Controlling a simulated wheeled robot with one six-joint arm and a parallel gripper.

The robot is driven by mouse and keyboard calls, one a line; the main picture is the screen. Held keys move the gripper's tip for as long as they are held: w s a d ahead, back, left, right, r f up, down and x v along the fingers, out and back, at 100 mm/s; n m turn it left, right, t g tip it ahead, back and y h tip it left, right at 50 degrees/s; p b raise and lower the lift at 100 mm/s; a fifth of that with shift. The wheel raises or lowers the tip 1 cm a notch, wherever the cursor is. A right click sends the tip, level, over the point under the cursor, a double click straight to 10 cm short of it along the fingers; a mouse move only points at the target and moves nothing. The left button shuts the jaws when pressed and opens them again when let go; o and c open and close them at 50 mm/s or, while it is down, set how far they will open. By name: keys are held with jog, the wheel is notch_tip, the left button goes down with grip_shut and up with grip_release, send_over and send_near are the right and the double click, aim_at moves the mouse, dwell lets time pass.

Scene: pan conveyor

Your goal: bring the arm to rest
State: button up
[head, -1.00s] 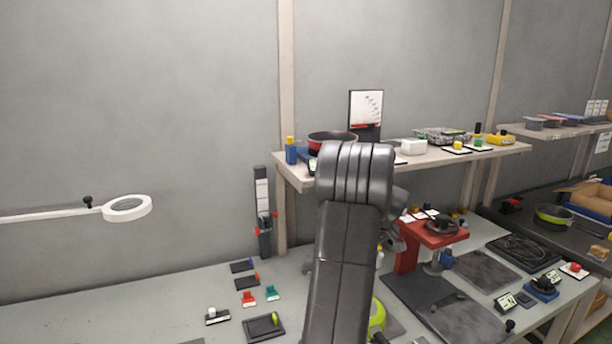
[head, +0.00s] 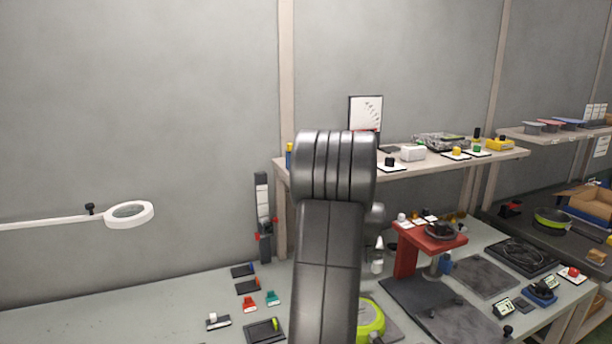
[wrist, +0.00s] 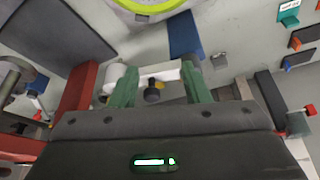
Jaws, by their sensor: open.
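My gripper (wrist: 160,82) shows in the wrist view with its two green fingers apart. Nothing is clasped between them; a small yellow and black knob and a white piece appear in the gap, seemingly beyond the fingers. In the head view my dark arm stands upright in the middle, bent over at the top, and hides the gripper. A lime-green pan (head: 371,318) sits on the bench just right of my arm, and its rim also shows at the top of the wrist view (wrist: 150,9).
A wall shelf (head: 440,164) with small items stands behind my arm. A red stand (head: 408,252) is on the bench to the right. A white ring on an arm (head: 146,214) juts in from the left. Small coloured clips and a dark tray (head: 262,332) lie left of my arm.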

jog(key=shift+s+a+r+m+h+b, duration=0.2)
jog(key=shift+s+a+m+h, duration=0.15)
jog(key=shift+m, duration=0.4)
jog(key=shift+s+a+r+m+h+b, duration=0.25)
jog(key=shift+a+m, duration=0.2)
jog(key=shift+m, duration=0.35)
jog(key=shift+s+a+r+m+h+b, duration=0.2)
jog(key=shift+s+a+m+h, duration=0.15)
jog(key=shift+m, duration=0.4)
jog(key=shift+a, duration=0.15)
